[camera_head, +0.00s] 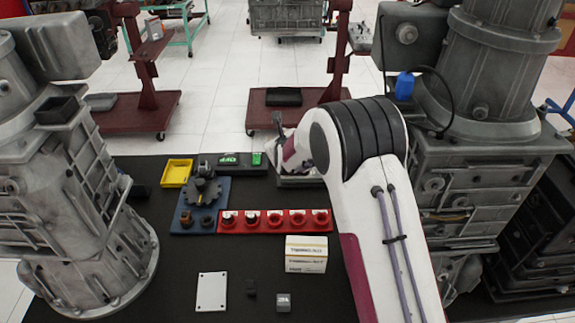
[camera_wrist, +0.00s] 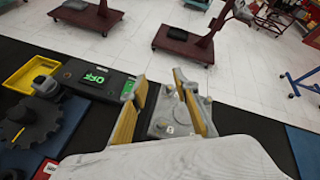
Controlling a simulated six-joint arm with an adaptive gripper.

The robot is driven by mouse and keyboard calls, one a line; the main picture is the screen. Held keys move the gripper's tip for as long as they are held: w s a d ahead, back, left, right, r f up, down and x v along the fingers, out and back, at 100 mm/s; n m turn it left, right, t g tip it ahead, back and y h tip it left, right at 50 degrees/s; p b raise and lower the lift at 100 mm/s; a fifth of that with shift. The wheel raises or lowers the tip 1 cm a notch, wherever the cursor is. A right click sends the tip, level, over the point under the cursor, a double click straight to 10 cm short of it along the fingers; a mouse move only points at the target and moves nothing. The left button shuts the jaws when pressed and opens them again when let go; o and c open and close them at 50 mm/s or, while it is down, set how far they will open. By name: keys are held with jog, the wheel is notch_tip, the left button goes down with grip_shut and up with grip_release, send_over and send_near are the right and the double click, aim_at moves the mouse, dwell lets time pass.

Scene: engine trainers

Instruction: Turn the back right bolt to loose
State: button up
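A grey metal block (camera_wrist: 168,122) lies between and beyond my gripper's fingers in the wrist view. It shows small raised round parts and a small white label. In the head view the block (camera_head: 298,182) is mostly hidden under my arm. I cannot clearly tell which raised part is the back right bolt; a small one (camera_wrist: 207,100) shows near the right finger. My gripper (camera_wrist: 162,107) is open, its two yellow-padded fingers wide apart with nothing held. I cannot tell whether a finger touches the block.
A black box with a green "OFF" display (camera_wrist: 95,78) stands left of my gripper. Left are a yellow tray (camera_head: 176,172), a blue board with a dark gear (camera_head: 204,190) and a red strip of rings (camera_head: 270,214). Large grey engines (camera_head: 75,190) flank the black table.

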jog(key=s+d+f+n+g+h, duration=0.1)
jog(key=n+g, duration=0.3)
jog(key=n, duration=1.1)
jog(key=s+d+f+n+g+h, duration=0.1)
jog(key=s+n+g, duration=0.3)
jog(key=n, duration=1)
jog(key=shift+d+n, duration=0.4)
jog(key=shift+s, duration=0.1)
jog(key=shift+f, duration=0.2)
jog(key=shift+x, duration=3.7)
